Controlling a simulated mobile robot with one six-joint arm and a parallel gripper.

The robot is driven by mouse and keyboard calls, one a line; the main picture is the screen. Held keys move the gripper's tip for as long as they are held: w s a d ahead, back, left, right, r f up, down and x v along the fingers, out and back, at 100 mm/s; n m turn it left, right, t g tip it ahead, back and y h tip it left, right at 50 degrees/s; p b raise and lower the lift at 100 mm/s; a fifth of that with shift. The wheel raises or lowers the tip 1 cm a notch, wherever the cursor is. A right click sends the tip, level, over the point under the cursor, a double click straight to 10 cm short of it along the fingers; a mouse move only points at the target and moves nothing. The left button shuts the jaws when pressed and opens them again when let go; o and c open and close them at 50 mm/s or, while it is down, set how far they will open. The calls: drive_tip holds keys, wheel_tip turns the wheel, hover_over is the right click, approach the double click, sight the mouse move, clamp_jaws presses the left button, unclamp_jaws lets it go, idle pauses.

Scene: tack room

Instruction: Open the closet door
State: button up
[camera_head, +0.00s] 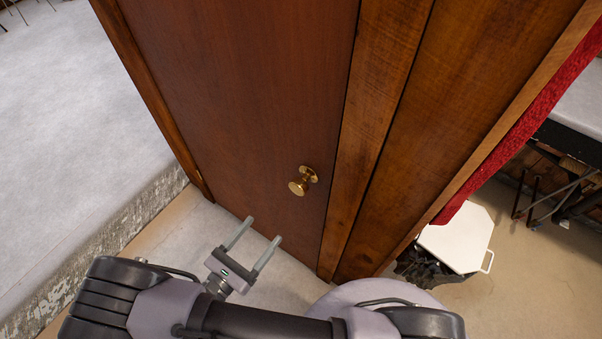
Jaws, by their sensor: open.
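The closet door (245,90) is a tall reddish-brown wooden panel in the middle of the head view. It looks shut in its frame. A round brass knob (301,181) sticks out near its right edge, low in the visible part. My gripper (260,231) is open and empty, below and to the left of the knob. Its two pale fingers point up and right toward the door, apart from the knob. The top of the door is out of view.
A wooden frame post (372,110) borders the door on the right. A raised pale ledge with a rough edge (115,220) lies to the left. A white lidded bin (458,238), red cloth (520,125) and a metal-legged table stand at right. Floor before the door is clear.

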sight(296, 190)
drive_tip(key=b+x, duration=0.2)
drive_tip(key=x, duration=1.4)
drive_tip(key=shift+w+d, duration=0.2)
drive_tip(key=shift+w, duration=0.15)
clamp_jaws()
